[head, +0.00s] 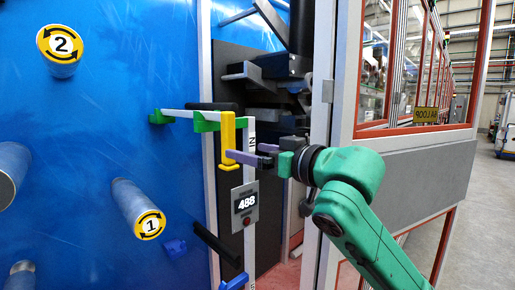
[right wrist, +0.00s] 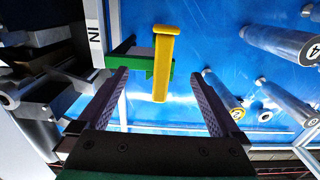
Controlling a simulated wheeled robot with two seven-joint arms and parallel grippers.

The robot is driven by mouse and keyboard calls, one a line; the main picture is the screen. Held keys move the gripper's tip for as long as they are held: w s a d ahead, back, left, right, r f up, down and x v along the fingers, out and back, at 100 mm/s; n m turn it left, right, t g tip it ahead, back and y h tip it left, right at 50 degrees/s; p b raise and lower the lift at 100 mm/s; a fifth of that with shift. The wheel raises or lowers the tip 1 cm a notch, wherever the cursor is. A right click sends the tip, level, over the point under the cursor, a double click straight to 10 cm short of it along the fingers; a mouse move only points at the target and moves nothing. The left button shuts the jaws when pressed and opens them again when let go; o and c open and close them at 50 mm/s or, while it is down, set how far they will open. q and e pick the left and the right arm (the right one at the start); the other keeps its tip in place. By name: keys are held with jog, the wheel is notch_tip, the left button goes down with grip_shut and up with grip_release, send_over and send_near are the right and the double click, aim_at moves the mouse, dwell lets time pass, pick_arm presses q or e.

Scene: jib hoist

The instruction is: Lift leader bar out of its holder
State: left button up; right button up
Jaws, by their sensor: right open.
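The leader bar, a pale bar (head: 185,113) with a yellow upright grip (head: 228,140), lies across green holder pieces (head: 206,122) in front of the blue wall. In the right wrist view the yellow grip (right wrist: 161,70) stands ahead of my fingers, with a green holder (right wrist: 138,62) beside it. My right gripper (head: 256,154) has purple fingers and is just right of the yellow grip. In the right wrist view my right gripper (right wrist: 160,100) is open and empty, and the grip appears between its fingers but beyond the tips. My left gripper is not in view.
Metal rollers (head: 136,207) stick out of the blue wall on the left.

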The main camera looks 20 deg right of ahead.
aim_at(232, 145)
jog(key=shift+w+a+r+p, duration=0.5)
jog(key=shift+a+r+p, duration=0.15)
jog(key=shift+p, duration=0.1)
jog(key=x, duration=0.2)
jog(key=p+x, duration=0.1)
jog(key=x, duration=0.3)
jog(key=shift+w+d+f+p, duration=0.1)
jog(key=shift+w+f+p, duration=0.1)
jog(key=shift+f+p, duration=0.15)
jog(key=shift+w, duration=0.15)
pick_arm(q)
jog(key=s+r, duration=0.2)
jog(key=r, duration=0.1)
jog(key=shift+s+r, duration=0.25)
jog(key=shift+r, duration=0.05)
pick_arm(e)
grip_shut()
notch_tip(232, 145, up, 8)
jog(key=p, duration=0.8)
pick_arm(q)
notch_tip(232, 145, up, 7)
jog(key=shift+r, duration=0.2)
pick_arm(e)
jog(key=shift+f, duration=0.2)
